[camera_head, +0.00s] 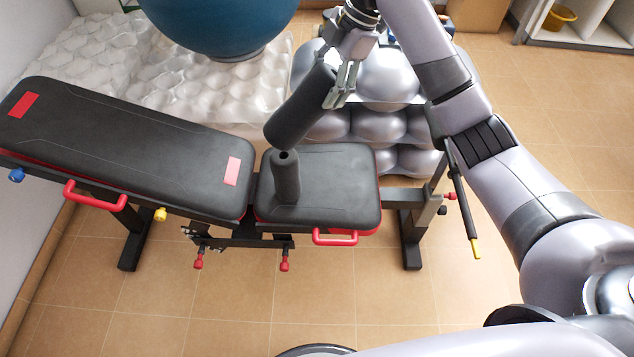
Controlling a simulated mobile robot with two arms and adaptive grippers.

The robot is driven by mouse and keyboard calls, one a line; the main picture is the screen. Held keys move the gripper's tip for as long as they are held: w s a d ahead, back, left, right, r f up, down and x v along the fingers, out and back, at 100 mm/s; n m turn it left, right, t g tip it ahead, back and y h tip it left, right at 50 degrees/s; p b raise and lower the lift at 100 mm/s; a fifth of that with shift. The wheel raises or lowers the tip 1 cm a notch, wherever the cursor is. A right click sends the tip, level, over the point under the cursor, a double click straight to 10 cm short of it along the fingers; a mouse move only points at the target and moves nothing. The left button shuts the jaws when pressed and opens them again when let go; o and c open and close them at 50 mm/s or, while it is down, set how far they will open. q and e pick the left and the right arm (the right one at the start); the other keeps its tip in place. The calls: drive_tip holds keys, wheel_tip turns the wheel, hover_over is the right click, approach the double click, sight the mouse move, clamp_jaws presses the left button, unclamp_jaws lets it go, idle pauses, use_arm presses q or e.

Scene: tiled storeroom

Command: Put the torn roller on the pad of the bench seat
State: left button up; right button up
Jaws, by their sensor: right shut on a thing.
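A dark roller (298,108) is held tilted in the air by my right gripper (341,86), which is shut on its upper end. Its lower end hangs over the back left part of the black bench seat pad (345,185). A second dark roller (287,182) stands upright on the left part of that pad, its holed top close below the held one. I cannot tell whether the two touch. No tear shows clearly on either roller. My left gripper is not in view.
The bench's long backrest pad (130,140) lies to the left, with red handles and knobs. Silver rounded bulging stacks (415,163) stand behind the seat. A blue ball (215,25) rests on a white lumpy stack (125,95). The seat pad's right half is clear.

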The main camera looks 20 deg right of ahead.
use_arm(q)
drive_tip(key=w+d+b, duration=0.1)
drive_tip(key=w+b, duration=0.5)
drive_tip(key=b, duration=0.1)
use_arm(e)
drive_tip(key=w+d+f+n+t+h, duration=0.4)
drive_tip(key=d+f+n, duration=0.55)
drive_tip(key=n, duration=0.55)
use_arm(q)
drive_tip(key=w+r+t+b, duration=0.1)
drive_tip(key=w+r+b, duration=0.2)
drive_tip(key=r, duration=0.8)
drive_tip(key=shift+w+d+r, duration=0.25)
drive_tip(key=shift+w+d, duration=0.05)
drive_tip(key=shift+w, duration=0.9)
use_arm(e)
wheel_tip(320, 180, down, 20)
drive_tip(key=shift+w+a+r+g, duration=0.25)
drive_tip(key=shift+w+g, duration=0.05)
drive_tip(key=shift+w, duration=0.1)
drive_tip(key=shift+f, duration=0.15)
drive_tip(key=o, duration=1.2)
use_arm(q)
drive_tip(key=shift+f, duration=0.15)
